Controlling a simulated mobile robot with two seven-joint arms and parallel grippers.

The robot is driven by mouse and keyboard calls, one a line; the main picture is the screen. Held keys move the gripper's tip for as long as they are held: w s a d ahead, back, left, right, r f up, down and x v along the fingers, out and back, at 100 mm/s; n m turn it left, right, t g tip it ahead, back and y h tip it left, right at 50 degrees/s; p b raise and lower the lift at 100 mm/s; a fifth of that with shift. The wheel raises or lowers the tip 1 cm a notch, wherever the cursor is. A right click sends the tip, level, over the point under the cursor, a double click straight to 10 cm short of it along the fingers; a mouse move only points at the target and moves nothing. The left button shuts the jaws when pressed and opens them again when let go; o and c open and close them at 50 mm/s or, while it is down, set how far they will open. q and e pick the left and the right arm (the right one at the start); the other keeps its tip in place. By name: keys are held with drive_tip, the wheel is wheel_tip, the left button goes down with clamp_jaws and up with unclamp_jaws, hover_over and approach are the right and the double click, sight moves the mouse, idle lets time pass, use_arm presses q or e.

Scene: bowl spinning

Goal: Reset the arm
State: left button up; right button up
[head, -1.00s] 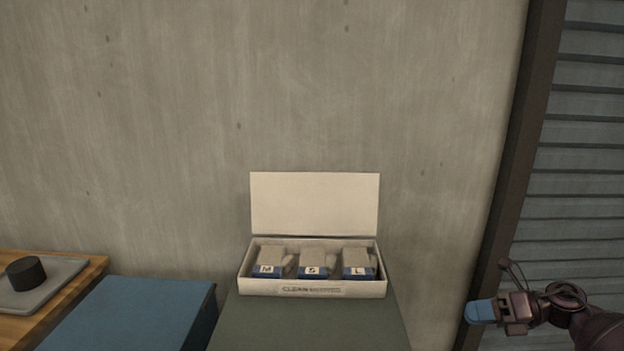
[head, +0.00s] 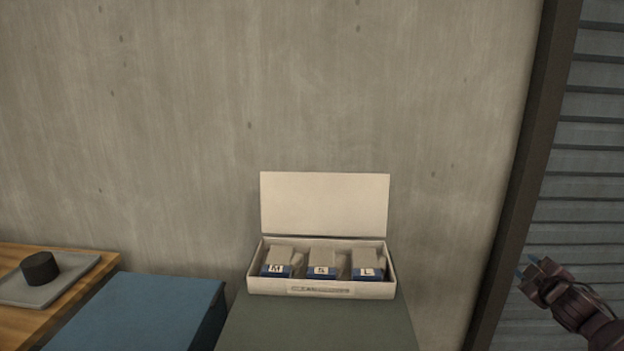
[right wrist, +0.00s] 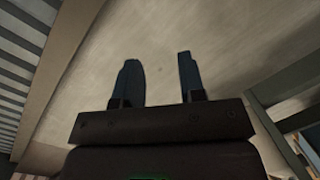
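My right gripper (head: 527,268) is raised at the right edge of the head view, in front of the dark slatted panel and its frame. In the right wrist view its two dark blue fingers (right wrist: 158,80) stand apart with nothing between them, and the wall lies beyond. It is well to the right of the open white box (head: 320,286) and touches nothing that I can see. My left gripper is not in view.
The box stands on a green surface (head: 315,325), lid up, with several-letter-labelled pouches (head: 322,262) inside. A blue surface (head: 150,312) is to its left. Further left, a grey tray (head: 20,292) with a black cylinder (head: 40,268) sits on a wooden top.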

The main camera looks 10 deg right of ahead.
drive_tip(key=s+a+f+m+g+y, duration=0.1)
drive_tip(key=s+a+f+g, duration=0.1)
drive_tip(key=s+a+f, duration=0.7)
drive_tip(key=s+a+f+m+g+y, duration=0.1)
drive_tip(key=s+a+f+m, duration=0.1)
drive_tip(key=s+a+f, duration=0.7)
drive_tip(key=s+a+f+m+g+y, duration=0.1)
drive_tip(key=s+a+f+m, duration=0.1)
drive_tip(key=s+a, duration=0.5)
drive_tip(key=s+a+f+m+y, duration=0.1)
drive_tip(key=s+a+f+m, duration=0.1)
drive_tip(key=s+a, duration=0.5)
drive_tip(key=shift+s+a+f+g, duration=0.35)
drive_tip(key=shift+s+f, duration=0.25)
drive_tip(key=shift+f, duration=0.2)
